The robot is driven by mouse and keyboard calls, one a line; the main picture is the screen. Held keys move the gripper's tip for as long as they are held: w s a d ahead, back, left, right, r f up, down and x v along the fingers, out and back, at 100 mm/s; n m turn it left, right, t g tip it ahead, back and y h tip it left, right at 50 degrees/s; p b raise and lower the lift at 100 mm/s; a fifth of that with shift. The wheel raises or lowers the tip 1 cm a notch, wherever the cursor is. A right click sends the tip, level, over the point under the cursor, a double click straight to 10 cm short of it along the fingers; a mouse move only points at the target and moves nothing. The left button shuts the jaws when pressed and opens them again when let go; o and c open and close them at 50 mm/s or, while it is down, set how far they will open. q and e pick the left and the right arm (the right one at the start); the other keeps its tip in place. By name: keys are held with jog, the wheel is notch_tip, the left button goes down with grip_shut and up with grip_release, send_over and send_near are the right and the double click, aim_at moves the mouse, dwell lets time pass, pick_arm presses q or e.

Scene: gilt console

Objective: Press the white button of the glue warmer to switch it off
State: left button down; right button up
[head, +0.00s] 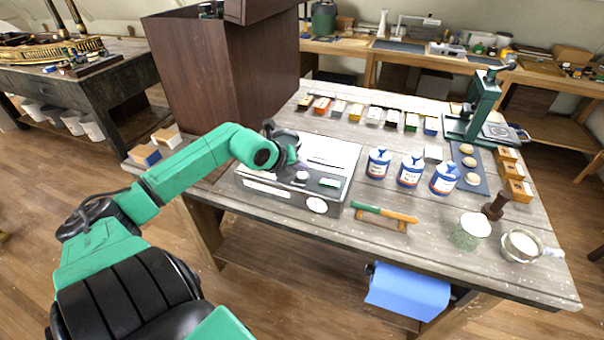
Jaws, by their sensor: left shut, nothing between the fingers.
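A flat silver box with a pale top panel, which looks like the glue warmer (335,152), sits at the left front of the workbench. It has a small green display (329,183) and a round white disc (317,205) near its front corner. My left gripper (301,172) is shut and empty, pointing down over the front part of the box. A small pale round spot shows at its fingertips; I cannot tell if this is the white button or if the fingers touch it. My right gripper is not in view.
Blue-and-white jars (411,171) stand right of the box. A green-handled tool (384,213) lies on a wooden rest in front. A row of small coloured blocks (355,112) lies behind. A tall dark wooden cabinet (215,75) stands at the back left.

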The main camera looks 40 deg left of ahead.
aim_at(300, 176)
pick_arm(q)
jog(key=shift+f+b, duration=0.45)
dwell(0.4)
jog(key=shift+r+p, duration=0.7)
jog(key=shift+r, duration=0.25)
notch_tip(300, 176, up, 6)
jog(key=p, duration=0.4)
